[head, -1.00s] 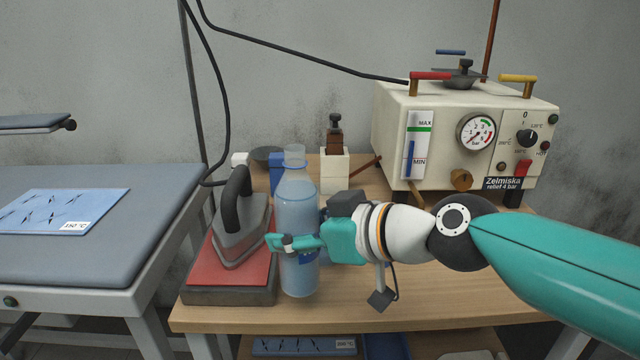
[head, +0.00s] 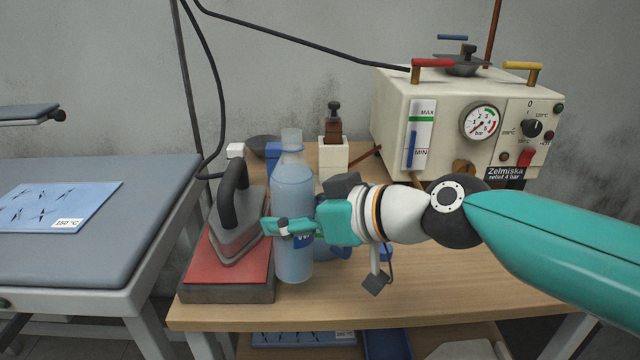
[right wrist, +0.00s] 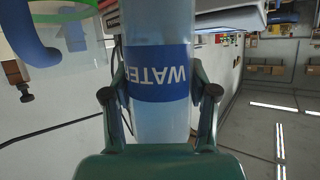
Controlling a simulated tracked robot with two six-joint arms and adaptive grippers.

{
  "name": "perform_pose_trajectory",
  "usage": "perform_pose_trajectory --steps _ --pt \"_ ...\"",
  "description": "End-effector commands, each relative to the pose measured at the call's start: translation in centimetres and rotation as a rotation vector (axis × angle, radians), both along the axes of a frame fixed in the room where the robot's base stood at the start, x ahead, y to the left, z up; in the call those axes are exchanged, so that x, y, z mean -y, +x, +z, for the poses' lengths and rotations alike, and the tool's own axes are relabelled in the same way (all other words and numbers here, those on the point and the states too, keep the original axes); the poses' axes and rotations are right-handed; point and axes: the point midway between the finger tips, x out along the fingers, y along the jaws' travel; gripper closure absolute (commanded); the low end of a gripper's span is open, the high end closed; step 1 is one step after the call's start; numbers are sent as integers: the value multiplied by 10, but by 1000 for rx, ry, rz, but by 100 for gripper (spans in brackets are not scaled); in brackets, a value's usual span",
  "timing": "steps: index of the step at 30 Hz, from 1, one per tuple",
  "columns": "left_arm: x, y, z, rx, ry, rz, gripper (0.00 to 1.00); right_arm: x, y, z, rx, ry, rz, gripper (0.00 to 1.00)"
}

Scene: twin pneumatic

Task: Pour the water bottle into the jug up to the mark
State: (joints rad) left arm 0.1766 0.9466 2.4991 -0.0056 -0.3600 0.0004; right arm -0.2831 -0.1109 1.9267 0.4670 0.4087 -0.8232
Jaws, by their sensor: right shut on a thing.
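The water bottle (head: 292,190) is clear and tall, with a blue label that reads WATER in the right wrist view (right wrist: 160,72). My right gripper (head: 276,228) is shut around its middle from the right. The bottle is upright, just right of the iron and seemingly a little above the table. A clear vessel with blue parts, seemingly the jug (right wrist: 70,60), shows in the right wrist view. In the head view it is mostly hidden behind the bottle and my right gripper, so its mark and level cannot be read. My left gripper is not in view.
An iron (head: 240,215) rests on a red pad (head: 205,262) close left of the bottle. A steam generator (head: 400,120) with gauge and MIN/MAX level strip stands at the back right. A white holder (head: 333,158) and a dark bowl stand behind. The front right of the wooden table (head: 450,300) is clear.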

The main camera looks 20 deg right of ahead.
Motion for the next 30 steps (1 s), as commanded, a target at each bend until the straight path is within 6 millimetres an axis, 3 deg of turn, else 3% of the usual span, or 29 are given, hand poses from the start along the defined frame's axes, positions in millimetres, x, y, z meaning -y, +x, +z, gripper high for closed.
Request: perform_pose_trajectory --steps 7,30 --pt "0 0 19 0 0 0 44 -1 -1 6 -95 77 -2 100" --pt "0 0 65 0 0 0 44 -2 -3 0 -396 315 -2 100"
